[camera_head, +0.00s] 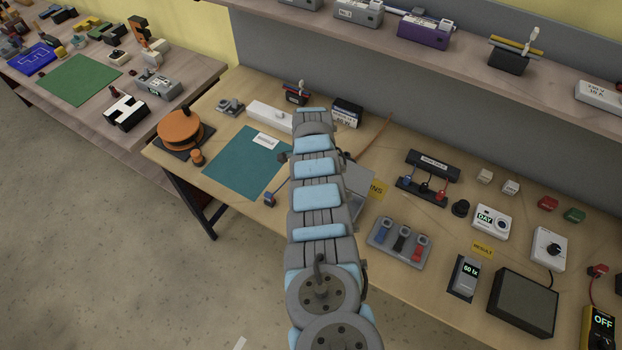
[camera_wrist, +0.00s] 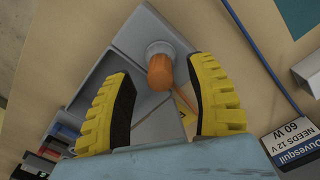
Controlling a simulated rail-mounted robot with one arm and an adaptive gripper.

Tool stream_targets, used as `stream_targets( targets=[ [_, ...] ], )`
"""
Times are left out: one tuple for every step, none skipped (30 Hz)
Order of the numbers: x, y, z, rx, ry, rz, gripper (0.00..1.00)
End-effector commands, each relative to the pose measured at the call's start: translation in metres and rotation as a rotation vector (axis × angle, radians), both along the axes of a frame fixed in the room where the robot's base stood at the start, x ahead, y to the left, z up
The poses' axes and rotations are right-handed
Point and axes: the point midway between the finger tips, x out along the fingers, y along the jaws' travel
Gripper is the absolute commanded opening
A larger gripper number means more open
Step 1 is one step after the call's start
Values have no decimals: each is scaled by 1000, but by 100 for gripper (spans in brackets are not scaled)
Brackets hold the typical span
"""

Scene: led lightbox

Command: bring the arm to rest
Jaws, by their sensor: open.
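My arm (camera_head: 318,195) reaches from the bottom middle of the head view over the wooden table (camera_head: 400,150). It hides most of my gripper there. In the wrist view my gripper (camera_wrist: 163,88) is open, with its two yellow-and-black fingers well apart. An orange cylindrical piece with a grey round end (camera_wrist: 160,70) shows between the fingers. I see no finger touching it, and cannot tell its height relative to the fingertips. A grey compartmented tray (camera_wrist: 98,77) lies beneath; part of a grey object (camera_head: 357,180) shows beside the arm in the head view.
A labelled box (camera_wrist: 292,143) lies close to the right finger. A teal mat (camera_head: 243,163) and an orange reel (camera_head: 180,130) are left of the arm. A three-slot grey tray (camera_head: 399,243) and a dark panel (camera_head: 523,302) are right. A shelf (camera_head: 450,58) runs above the back.

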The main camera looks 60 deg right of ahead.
Motion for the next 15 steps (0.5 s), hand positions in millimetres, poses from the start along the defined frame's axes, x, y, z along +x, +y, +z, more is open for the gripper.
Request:
stream_targets(
  targets=[
    [0, 0, 8, 0, 0, 0, 56],
    [0, 0, 10, 0, 0, 0, 56],
    [1, 0, 13, 0, 0, 1, 56],
    [0, 0, 16, 0, 0, 1, 56],
    [0, 0, 18, 0, 0, 1, 56],
    [0, 0, 19, 0, 0, 1, 56],
    [0, 0, 20, 0, 0, 1, 56],
    [0, 0, 21, 0, 0, 1, 56],
    [0, 0, 20, 0, 0, 1, 56],
    [0, 0, 20, 0, 0, 1, 56],
    [0, 0, 20, 0, 0, 1, 56],
    [0, 0, 19, 0, 0, 1, 56],
    [0, 0, 19, 0, 0, 1, 56],
    [0, 0, 19, 0, 0, 1, 56],
    [0, 0, 19, 0, 0, 1, 56]
  ],
)
